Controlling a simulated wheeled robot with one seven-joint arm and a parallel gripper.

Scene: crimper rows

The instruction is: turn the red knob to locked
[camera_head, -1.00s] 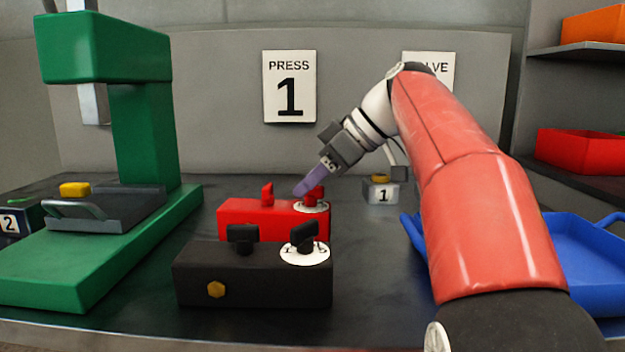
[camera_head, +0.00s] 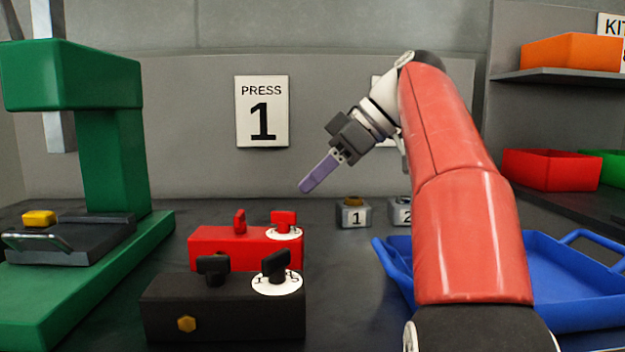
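The red box (camera_head: 222,250) stands behind the black box on the bench. On its top right a red knob (camera_head: 284,219) sits on a white dial (camera_head: 288,233); its handle looks broad from here. The dial's marks are too small to read. A second upright red handle (camera_head: 239,222) stands on the box's top left. My gripper (camera_head: 304,187) hangs above and to the right of the red knob, apart from it, with purple fingers pointing down-left. The fingers show side-on, so their gap is hidden. Nothing shows held.
A black box (camera_head: 222,310) with two black knobs stands in front. A green press (camera_head: 112,160) is at left. Small blocks marked 1 (camera_head: 354,214) and 2 (camera_head: 400,212) stand behind. A blue tray (camera_head: 560,275) lies at right, partly behind my arm. Shelves hold bins at far right.

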